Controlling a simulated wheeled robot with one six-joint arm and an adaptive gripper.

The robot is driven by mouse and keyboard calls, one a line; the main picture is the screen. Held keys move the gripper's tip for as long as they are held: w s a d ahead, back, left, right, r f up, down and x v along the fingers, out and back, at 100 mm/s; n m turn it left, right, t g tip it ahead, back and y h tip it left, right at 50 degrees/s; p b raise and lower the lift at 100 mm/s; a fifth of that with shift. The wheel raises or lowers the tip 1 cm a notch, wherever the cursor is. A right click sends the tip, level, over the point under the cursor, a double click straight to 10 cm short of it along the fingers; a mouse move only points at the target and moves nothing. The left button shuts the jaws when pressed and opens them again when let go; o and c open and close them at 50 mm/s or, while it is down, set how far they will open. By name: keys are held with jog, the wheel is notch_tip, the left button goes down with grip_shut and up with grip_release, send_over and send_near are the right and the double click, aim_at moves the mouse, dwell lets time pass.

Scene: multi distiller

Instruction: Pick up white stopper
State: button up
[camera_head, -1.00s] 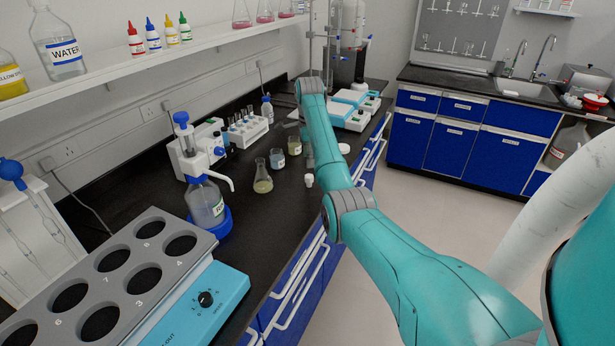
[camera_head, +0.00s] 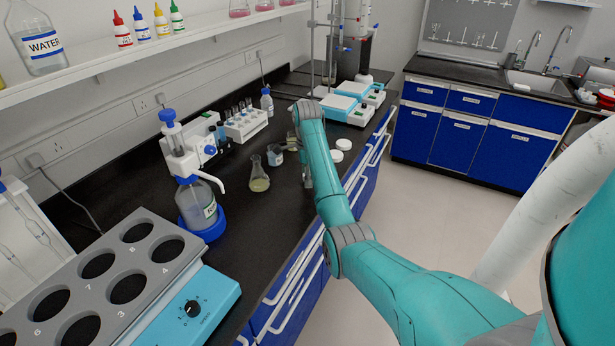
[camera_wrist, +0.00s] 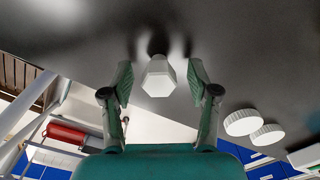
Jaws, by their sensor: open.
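The white stopper (camera_wrist: 158,80) shows in the wrist view as a small faceted white piece on the dark worktop. My gripper (camera_wrist: 160,76) is open, with one green finger on each side of the stopper and a gap visible on both sides. In the head view the end of my arm hangs low over the worktop's front part, and the stopper is hidden there.
Two round white lids (camera_head: 344,144) lie right of my arm; they also show in the wrist view (camera_wrist: 243,122). An Erlenmeyer flask (camera_head: 259,180) and a small beaker (camera_head: 276,156) stand to the left. A dispenser bottle (camera_head: 200,208) stands further left.

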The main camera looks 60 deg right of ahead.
jog(key=c, duration=0.8)
jog(key=shift+c, duration=0.2)
jog(key=shift+r, duration=0.2)
